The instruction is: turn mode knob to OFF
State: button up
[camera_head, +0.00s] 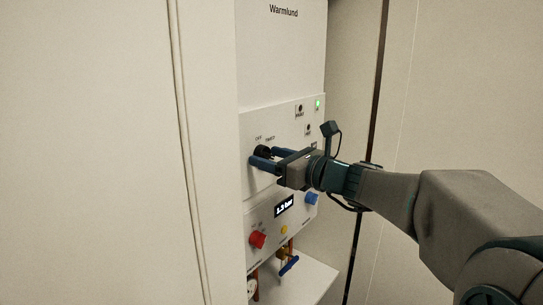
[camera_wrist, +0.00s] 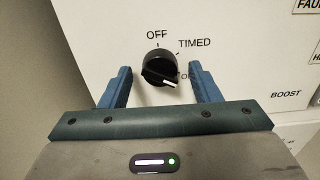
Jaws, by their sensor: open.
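The mode knob (camera_wrist: 159,68) is black with a white pointer line, on the white boiler panel. In the wrist view its pointer aims to the lower right, near a partly hidden label that seems to begin with "O". The OFF label (camera_wrist: 157,35) is above the knob and TIMED (camera_wrist: 194,42) is to its upper right. My gripper (camera_wrist: 160,85) is open, with one blue finger on each side of the knob and visible gaps between. In the head view the knob (camera_head: 262,151) sits just beyond the fingertips of my gripper (camera_head: 264,157).
Below are a pressure display (camera_head: 284,206), a red knob (camera_head: 257,240), a blue knob (camera_head: 312,199) and a yellow button (camera_head: 284,230). A green light (camera_head: 318,104) is lit at upper right. A blue-handled valve (camera_head: 289,265) and gauge (camera_head: 252,287) are lower. Cabinet walls flank the boiler.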

jog(key=c, duration=1)
